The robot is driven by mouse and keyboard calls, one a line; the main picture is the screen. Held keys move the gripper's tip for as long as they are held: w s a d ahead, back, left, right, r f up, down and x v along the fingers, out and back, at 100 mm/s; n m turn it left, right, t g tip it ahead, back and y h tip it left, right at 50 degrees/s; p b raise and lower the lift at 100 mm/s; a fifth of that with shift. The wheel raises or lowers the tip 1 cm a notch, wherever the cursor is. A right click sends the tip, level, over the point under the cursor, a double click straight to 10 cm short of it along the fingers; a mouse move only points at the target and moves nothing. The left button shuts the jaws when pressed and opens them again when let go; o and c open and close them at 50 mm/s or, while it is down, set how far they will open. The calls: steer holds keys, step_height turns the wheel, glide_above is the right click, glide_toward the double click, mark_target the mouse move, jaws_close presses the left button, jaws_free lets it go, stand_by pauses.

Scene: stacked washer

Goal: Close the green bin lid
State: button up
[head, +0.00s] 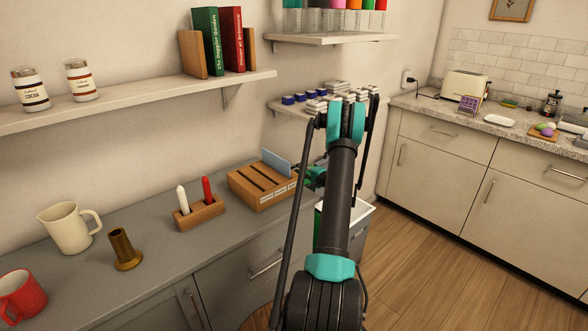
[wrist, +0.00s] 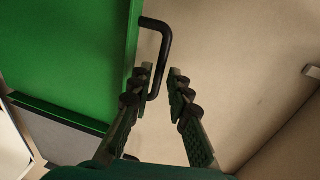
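The green bin lid (wrist: 65,45) fills the upper left of the wrist view as a flat green panel. A black bar handle (wrist: 166,38) stands out from its right edge. My gripper (wrist: 161,72) is open, with its two fingers apart beside the lid edge. The lower end of the handle reaches down by the left finger; I cannot tell whether they touch. In the head view the grey bin (head: 354,238) stands on the floor, mostly hidden behind my arm, with a strip of green at its left side.
A grey counter (head: 150,235) on the left holds a wooden slotted box (head: 262,185), a candle holder (head: 199,212) and mugs. A small shelf (head: 288,108) is on the wall behind my arm. Kitchen cabinets (head: 440,170) stand at the right. Wooden floor (head: 440,265) is clear there.

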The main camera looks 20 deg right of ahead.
steer(key=shift+x, duration=1.95)
steer(key=shift+c, duration=0.4)
jaws_close()
